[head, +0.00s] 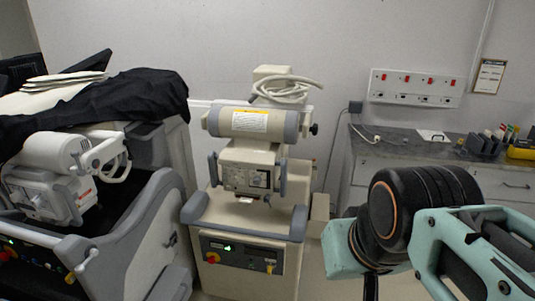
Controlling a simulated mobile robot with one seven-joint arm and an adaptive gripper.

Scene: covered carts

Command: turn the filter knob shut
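A pale medical unit (252,170) stands in the middle of the head view, with a grey-ended cylinder (250,123) on top and a boxed head (249,174) with a small panel below it. A small black knob (314,129) sticks out at the cylinder's right end. I cannot tell which control is the filter knob. My arm, black and teal, fills the lower right, well apart from the unit. Its teal jointed part (475,255) may be my gripper. Fingertips cannot be made out, and no held thing shows.
A second unit (130,235), partly under a black cloth (120,100), stands at the left. A grey counter (430,148) with small items runs along the back right. A coiled pale cable (285,90) lies on top of the middle unit. A narrow floor gap separates the units.

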